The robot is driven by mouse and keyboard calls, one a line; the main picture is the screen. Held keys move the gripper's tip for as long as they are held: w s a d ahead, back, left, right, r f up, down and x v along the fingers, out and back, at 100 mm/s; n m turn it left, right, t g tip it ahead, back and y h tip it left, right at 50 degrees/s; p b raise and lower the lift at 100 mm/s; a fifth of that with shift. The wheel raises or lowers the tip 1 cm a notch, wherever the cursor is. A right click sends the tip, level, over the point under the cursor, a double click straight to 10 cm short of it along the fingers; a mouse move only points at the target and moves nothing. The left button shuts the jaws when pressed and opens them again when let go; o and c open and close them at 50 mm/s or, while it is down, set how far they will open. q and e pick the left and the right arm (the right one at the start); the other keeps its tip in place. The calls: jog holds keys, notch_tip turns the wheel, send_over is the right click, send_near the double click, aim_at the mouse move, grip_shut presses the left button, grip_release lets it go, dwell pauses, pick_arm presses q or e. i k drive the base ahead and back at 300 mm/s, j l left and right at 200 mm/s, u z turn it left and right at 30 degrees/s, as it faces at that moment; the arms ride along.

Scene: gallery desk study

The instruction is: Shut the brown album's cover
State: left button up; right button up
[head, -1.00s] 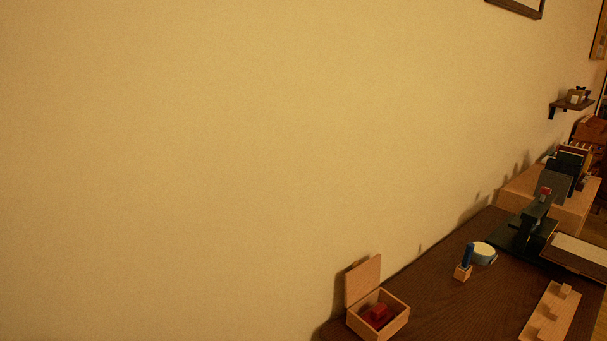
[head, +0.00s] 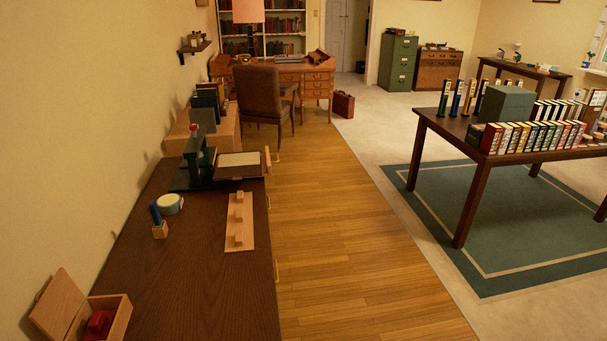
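A flat dark-brown item with a cream top face (head: 238,159) lies at the far end of the dark wooden desk (head: 190,275), in the head view. It looks like the brown album, open with a pale page showing, but it is small and I cannot make out its cover clearly. It sits just right of a dark green press-like device (head: 196,160). Neither of my grippers shows in the head view.
On the desk are a wooden rack (head: 239,222), a round tin (head: 170,204), a blue-handled stamp (head: 156,216) and an open wooden box (head: 112,306).

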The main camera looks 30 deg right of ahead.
aim_at(235, 173)
jog(key=z, duration=0.6)
jog(key=u, duration=0.3)
jog(key=i+l+u, duration=0.3)
jog(key=l+u, duration=0.35)
jog(key=i+l+u, duration=0.1)
jog(key=l+u, duration=0.2)
jog(key=l, duration=0.15)
